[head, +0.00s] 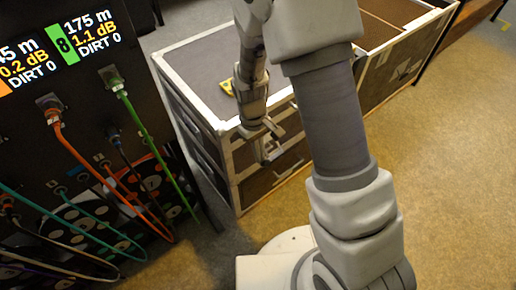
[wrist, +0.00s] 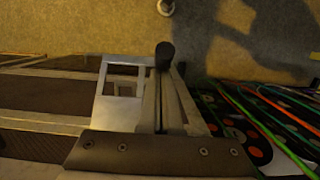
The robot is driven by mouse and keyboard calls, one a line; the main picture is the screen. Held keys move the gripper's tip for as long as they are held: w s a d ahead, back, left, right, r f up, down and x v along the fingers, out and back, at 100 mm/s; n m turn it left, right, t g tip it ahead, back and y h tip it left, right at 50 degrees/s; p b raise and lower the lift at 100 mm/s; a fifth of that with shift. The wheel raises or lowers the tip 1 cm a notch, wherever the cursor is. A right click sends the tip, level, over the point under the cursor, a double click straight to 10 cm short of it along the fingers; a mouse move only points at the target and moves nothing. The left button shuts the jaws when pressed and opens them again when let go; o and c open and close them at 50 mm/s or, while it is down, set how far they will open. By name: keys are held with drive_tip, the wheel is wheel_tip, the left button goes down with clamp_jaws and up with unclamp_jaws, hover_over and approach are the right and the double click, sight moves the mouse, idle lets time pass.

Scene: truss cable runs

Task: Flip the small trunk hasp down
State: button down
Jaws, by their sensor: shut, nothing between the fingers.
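The trunk (head: 197,75) is a dark case with pale metal edges, standing left of my arm in the head view. My gripper (head: 268,150) is at its near front corner and is shut and empty. In the wrist view my gripper (wrist: 165,60) shows as closed fingers with a dark tip. Just left of the fingers is a pale metal plate with a square opening (wrist: 104,110) on the trunk's edge. It may be the hasp, but I cannot tell whether it is up or down, or whether the fingers touch it. In the head view my gripper hides that spot.
A black panel (head: 25,140) with plugged coloured cables (head: 150,145) and a lit readout stands left. These cables also show at right in the wrist view (wrist: 265,115). The tan floor (head: 450,180) at right is clear.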

drive_tip(key=shift+s+d+r+g+h+p, duration=0.15)
drive_tip(key=shift+r+g+h+p, duration=0.4)
drive_tip(key=shift+r+p, duration=0.95)
drive_tip(key=shift+s+d+r+g+h+p, duration=0.1)
drive_tip(key=shift+r+g+h+p, duration=0.15)
drive_tip(key=shift+r+g+p, duration=1.15)
drive_tip(key=shift+a+f+t+p, duration=0.1)
drive_tip(key=shift+f+t+p, duration=0.25)
drive_tip(key=shift+t+p, duration=0.25)
